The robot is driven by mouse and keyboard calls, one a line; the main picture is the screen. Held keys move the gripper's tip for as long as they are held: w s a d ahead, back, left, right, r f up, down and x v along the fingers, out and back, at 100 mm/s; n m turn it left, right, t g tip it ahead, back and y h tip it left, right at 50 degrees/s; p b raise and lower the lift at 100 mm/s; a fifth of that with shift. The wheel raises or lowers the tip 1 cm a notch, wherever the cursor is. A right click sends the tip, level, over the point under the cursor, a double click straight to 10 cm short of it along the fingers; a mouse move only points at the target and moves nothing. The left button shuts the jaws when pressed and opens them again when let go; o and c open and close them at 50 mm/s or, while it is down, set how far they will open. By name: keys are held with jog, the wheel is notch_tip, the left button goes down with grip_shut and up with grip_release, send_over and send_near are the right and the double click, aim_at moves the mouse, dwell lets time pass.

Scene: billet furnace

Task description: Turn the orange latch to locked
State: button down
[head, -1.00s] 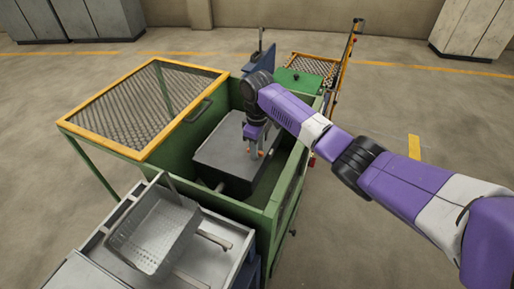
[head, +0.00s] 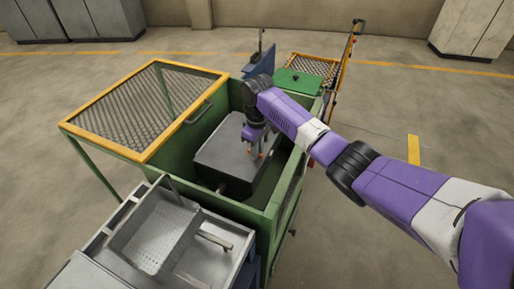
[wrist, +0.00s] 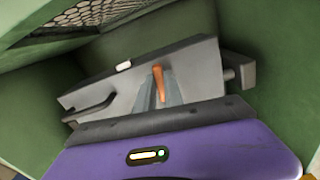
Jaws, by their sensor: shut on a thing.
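The orange latch (wrist: 159,82) shows in the wrist view as a short orange bar on the grey block (wrist: 205,72). My gripper (wrist: 158,92) has its narrow grey fingers at the latch and is shut on it. In the head view my gripper (head: 258,152) points down at the right part of the grey block (head: 222,150) inside the green enclosure, with small orange spots by the fingertips. I cannot read the latch's locked or unlocked marking.
The green enclosure's walls (head: 272,212) stand close around the block. Its yellow-framed mesh lid (head: 140,105) is raised at the left. Another mesh tray (head: 312,65) stands behind.

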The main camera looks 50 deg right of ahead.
jog(key=m+p, duration=0.2)
jog(key=m, duration=0.1)
jog(key=shift+a+r+p, duration=0.2)
jog(key=shift+p, duration=0.15)
jog(key=m+p, duration=0.2)
jog(key=m, duration=0.3)
jog(key=shift+w+a, duration=0.1)
jog(key=m+p, duration=0.1)
jog(key=m, duration=0.2)
jog(key=shift+f+m, duration=0.1)
jog(key=shift+m, duration=0.2)
jog(key=m, duration=0.4)
jog(key=shift+w+m+p, duration=0.2)
jog(key=shift+m+p, duration=0.1)
jog(key=shift+p, duration=0.1)
jog(key=c, duration=1.4)
grip_release()
jog(key=shift+c, duration=0.2)
jog(key=shift+r+b, duration=0.35)
jog(key=shift+r, duration=3.5)
